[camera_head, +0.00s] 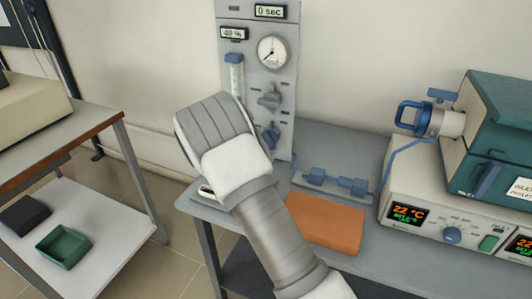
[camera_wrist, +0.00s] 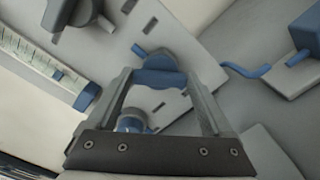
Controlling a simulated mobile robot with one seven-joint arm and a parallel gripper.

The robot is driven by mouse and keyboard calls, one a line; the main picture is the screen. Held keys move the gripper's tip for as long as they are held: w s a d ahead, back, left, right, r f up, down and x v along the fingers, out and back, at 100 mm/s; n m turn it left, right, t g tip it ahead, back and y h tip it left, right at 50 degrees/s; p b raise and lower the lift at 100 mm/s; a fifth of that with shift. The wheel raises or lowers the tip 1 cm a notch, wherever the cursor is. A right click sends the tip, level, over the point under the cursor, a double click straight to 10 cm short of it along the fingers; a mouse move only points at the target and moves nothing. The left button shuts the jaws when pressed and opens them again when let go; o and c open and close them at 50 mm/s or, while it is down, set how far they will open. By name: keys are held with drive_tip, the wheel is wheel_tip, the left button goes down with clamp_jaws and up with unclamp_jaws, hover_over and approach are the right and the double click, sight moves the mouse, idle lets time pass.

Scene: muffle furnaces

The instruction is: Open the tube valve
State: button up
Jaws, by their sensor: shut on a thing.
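A grey upright panel (camera_head: 284,50) stands at the back of the bench, with a round gauge (camera_head: 273,51) and a blue-capped clear tube (camera_head: 236,77). A grey knob (camera_head: 270,97) sits on its middle and a blue valve handle (camera_head: 271,136) lower down. In the wrist view the blue valve handle (camera_wrist: 158,74) lies between the two fingers of my gripper (camera_wrist: 158,76), which is shut on it. In the head view my wrist hides the fingers. The wrist view also shows a blue fitting (camera_wrist: 130,122) below the handle.
An orange block (camera_head: 326,222) and a grey strip with blue fittings (camera_head: 335,182) lie on the bench, right of my arm. A furnace with a blue handle (camera_head: 409,116) and 22 °C display stands further right. A side table (camera_head: 60,140) is at the left.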

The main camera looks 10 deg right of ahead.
drive_tip(key=m+b, duration=0.2)
drive_tip(key=b, duration=0.2)
drive_tip(key=f+m+b, duration=0.1)
drive_tip(key=m+b, duration=0.2)
drive_tip(key=b, duration=0.1)
drive_tip(key=m+b, duration=0.2)
drive_tip(key=b, duration=0.1)
drive_tip(key=shift+r+b, duration=0.2)
drive_tip(key=shift+b, duration=0.2)
drive_tip(key=shift+r+m, duration=0.15)
drive_tip(key=shift+m, duration=0.15)
drive_tip(key=o, duration=1.1)
drive_tip(key=shift+o, duration=0.2)
drive_tip(key=shift+s, duration=0.15)
drive_tip(key=p+v, duration=0.2)
drive_tip(key=v, duration=1.5)
